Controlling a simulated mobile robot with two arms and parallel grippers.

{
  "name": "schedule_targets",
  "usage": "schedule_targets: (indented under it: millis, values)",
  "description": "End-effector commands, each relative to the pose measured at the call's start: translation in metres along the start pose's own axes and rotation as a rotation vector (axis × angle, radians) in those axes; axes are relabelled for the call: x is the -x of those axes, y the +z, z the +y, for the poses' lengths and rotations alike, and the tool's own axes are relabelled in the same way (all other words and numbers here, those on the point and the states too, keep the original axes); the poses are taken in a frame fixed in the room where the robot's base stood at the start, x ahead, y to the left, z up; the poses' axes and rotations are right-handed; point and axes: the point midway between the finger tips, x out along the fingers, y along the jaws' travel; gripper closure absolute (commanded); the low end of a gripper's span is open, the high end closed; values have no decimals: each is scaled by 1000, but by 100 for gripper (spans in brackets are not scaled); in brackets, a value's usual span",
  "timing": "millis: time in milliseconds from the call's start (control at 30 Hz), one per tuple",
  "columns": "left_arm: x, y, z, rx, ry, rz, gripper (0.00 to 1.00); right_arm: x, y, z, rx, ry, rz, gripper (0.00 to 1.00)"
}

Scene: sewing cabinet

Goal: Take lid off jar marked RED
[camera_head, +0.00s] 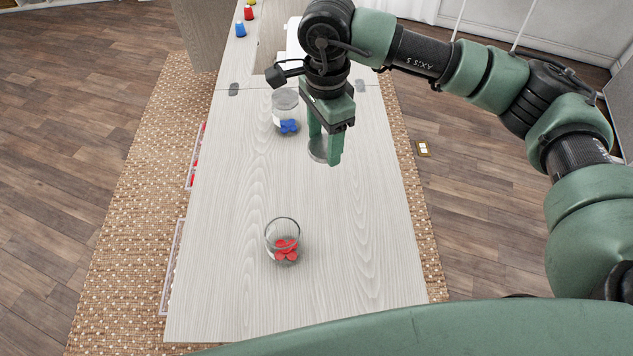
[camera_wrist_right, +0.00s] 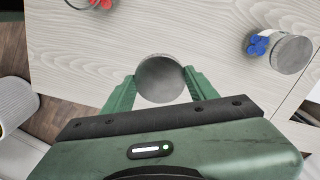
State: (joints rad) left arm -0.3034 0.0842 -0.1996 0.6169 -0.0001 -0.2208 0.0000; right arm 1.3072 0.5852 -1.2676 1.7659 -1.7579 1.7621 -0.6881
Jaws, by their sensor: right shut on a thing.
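A glass jar (camera_head: 282,233) with red pieces (camera_head: 286,250) inside stands open on the table, with no lid on its rim. I cannot read a label on it. My right gripper (camera_head: 328,150) is shut on a round grey lid (camera_head: 318,150), away from the red jar and just right of the jar with blue pieces. In the right wrist view the lid (camera_wrist_right: 160,78) sits between both fingertips of the right gripper (camera_wrist_right: 160,82). I cannot tell whether the lid touches the table. The left gripper is not in view.
A lidded jar with blue pieces (camera_head: 288,126) stands close left of my right gripper. Red, yellow and blue spools (camera_head: 245,14) stand at the far end. Open drawers (camera_head: 170,268) show along the left side. The table (camera_head: 225,210) is clear around the red jar.

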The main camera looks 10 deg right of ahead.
Motion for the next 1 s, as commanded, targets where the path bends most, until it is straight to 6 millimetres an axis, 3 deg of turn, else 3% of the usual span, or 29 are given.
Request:
schedule_targets:
  millis: [200, 333, 667, 867, 1000]
  values:
    - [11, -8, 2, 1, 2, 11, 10, -59, 0, 2, 1, 5, -1, 91]
    - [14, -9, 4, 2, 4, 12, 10, -87, 0, 1, 3, 3, -1, 91]
    - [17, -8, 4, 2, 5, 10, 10, -117, 0, 0, 2, 1, -1, 91]
    - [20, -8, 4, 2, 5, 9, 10, -146, 0, 1, 3, 1, 0, 91]
    - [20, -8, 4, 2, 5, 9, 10, -148, 0, 0, 4, -2, 0, 91]
